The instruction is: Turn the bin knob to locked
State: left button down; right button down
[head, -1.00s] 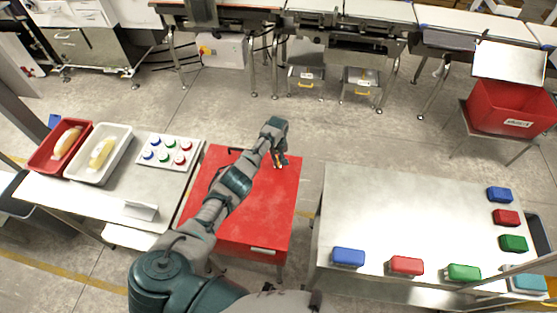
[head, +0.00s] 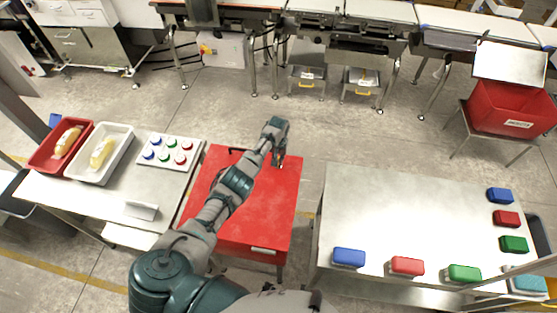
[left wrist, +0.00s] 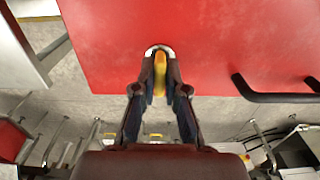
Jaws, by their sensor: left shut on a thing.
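The red bin (head: 265,205) stands in the middle of the head view, its flat red top facing up. In the left wrist view the bin top (left wrist: 200,45) fills the upper part. The bin knob (left wrist: 160,68) is yellow on a pale round base near the bin's edge. My left gripper (left wrist: 160,88) is shut on the knob, one finger on each side. In the head view the left gripper (head: 279,162) is over the bin's far right part, and my arm hides much of the knob. My right gripper does not show.
A black handle (left wrist: 275,92) sticks up from the bin edge beside the knob. A table with trays and a button panel (head: 170,151) stands left. A steel table (head: 400,215) with coloured boxes stands right. A red crate (head: 505,108) is at the far right.

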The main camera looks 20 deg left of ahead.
pick_arm(q)
jog(key=shift+w+r, duration=0.2)
jog(key=shift+w, duration=0.05)
jog(key=c, duration=1.4)
grip_release()
jog(key=shift+o, duration=0.9)
jog(key=shift+f, duration=0.25)
notch_tip(320, 180, up, 12)
jog(key=shift+f, duration=0.15)
